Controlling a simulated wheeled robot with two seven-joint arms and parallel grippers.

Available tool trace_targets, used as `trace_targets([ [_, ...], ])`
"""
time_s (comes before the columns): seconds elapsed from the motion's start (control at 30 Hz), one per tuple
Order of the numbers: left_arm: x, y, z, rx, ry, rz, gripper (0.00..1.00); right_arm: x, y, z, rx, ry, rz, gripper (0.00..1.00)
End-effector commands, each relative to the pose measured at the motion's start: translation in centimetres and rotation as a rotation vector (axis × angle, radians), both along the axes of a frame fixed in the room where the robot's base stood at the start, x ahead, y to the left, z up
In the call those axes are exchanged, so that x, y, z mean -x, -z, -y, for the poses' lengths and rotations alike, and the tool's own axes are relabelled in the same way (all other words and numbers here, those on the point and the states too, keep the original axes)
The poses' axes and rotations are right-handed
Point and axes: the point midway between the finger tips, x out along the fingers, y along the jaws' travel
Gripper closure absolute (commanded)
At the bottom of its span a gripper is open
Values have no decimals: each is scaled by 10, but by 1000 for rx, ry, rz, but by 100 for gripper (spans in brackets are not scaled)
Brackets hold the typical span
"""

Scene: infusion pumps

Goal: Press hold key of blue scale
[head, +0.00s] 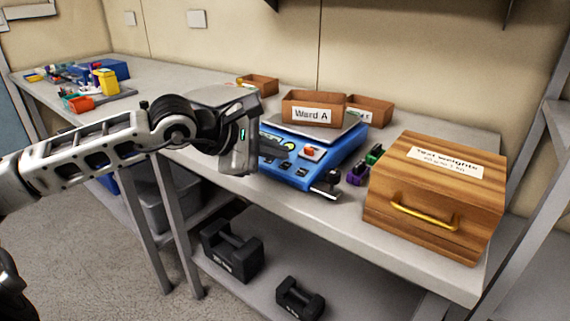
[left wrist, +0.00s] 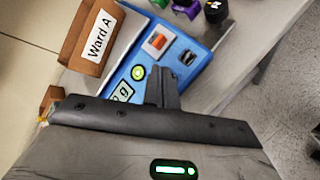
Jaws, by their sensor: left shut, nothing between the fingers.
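The blue scale (head: 318,164) stands on the bench with a Ward A box (head: 313,109) on its pan. Its front panel carries a display, a round green-yellow key, a red-orange key and several dark keys. The left wrist view also shows the scale (left wrist: 200,32), with the red-orange key (left wrist: 155,42) and the round key (left wrist: 138,73). I cannot read which key is hold. My left gripper (head: 240,158) is at the scale's left front, covering part of the panel. Its shut, empty fingers (left wrist: 162,84) overlap the panel in the left wrist view; contact cannot be told.
A wooden test weights box (head: 437,190) stands right of the scale, with small purple and green items (head: 362,168) between. Open boxes (head: 370,108) stand behind. Coloured items (head: 100,85) lie at the far left. Black weights (head: 232,252) sit on the lower shelf.

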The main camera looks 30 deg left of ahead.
Motion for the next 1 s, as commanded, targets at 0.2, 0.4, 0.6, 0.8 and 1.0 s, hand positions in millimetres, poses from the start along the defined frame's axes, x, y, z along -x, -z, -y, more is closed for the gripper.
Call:
trace_targets([
  [0.2,0,0,0,0,0,0,100,-1,-1,0,0,0,5,64],
  [0.4,0,0,0,0,0,0,100,-2,-3,0,-4,3,8,64],
  [0.6,0,0,0,0,0,0,100,-3,-5,-1,-9,7,11,64],
  [0.8,0,1,0,0,0,0,100,-3,-5,-1,-9,8,11,64],
  [1.0,-1,7,0,1,-1,0,100,-2,4,0,-9,8,10,64],
])
